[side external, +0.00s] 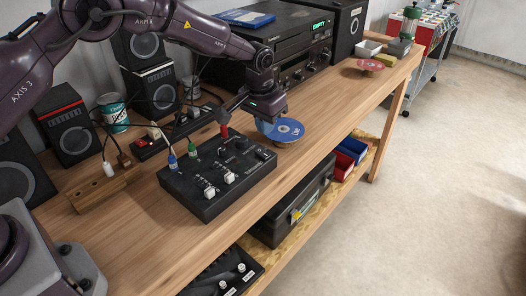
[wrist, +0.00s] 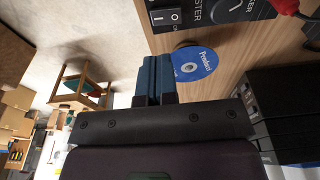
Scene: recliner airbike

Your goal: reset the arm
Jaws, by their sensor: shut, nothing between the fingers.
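My gripper (side external: 264,127) hangs over the workbench, fingers pointing down, between the black mixer and a blue disc. Its blue fingers show in the wrist view (wrist: 154,62), pressed side by side with nothing between them. The exact gap between fingertips and bench is hard to tell.
The black mixer (side external: 217,182) has several plugs, one red (side external: 223,130), close left of my gripper. A stereo stack (side external: 283,50) and speakers (side external: 151,93) stand behind. Open floor (side external: 440,180) lies beyond the bench's front edge.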

